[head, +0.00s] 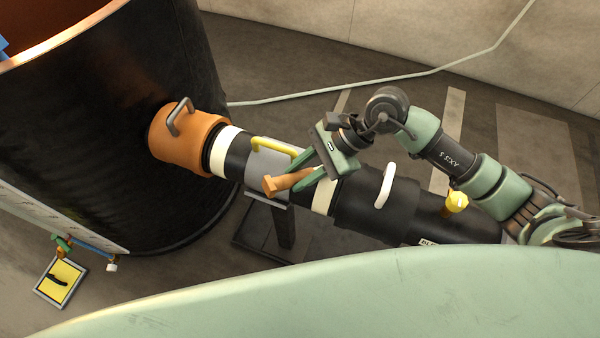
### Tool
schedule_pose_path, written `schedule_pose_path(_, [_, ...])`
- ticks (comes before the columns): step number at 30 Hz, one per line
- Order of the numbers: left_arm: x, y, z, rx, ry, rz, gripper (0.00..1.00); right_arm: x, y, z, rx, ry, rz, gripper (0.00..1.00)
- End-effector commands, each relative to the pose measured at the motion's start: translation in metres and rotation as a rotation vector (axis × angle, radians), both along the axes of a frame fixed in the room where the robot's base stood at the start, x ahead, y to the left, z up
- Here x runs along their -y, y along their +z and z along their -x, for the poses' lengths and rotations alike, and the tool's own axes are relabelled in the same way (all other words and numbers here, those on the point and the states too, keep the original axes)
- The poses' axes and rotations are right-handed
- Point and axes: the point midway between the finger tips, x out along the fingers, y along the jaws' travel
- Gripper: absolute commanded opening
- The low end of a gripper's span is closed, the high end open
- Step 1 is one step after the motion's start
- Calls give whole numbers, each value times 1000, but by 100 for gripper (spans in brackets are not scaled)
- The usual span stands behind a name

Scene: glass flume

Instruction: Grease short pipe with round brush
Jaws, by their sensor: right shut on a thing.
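A line of pipe runs from the big dark tank (100,130) toward the lower right. It has an orange collar (185,145) with a grey handle, a short black section (237,155) with a cream band, a grey section (268,165) with a yellow handle, and a longer black pipe (375,200) with a white handle. I cannot tell which part is the short pipe. My right gripper (302,178) is over the pipe, shut on an orange-brown wooden piece (283,183), possibly the round brush's handle. No bristles can be made out. My left gripper is out of view.
A stand (284,225) supports the pipe. A yellow-bottomed tray (72,269) with a black item lies at lower left, near a small green fitting (62,244). A yellow knob (456,202) tops the pipe's right part. A pale hose (330,90) crosses the floor behind.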

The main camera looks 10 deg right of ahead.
Motion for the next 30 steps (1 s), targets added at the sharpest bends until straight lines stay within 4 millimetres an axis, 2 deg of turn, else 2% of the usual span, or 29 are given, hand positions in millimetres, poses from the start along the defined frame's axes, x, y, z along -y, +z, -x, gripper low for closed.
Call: schedule_pose_path(30, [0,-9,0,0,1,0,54,1,0,2,0,0,0,0])
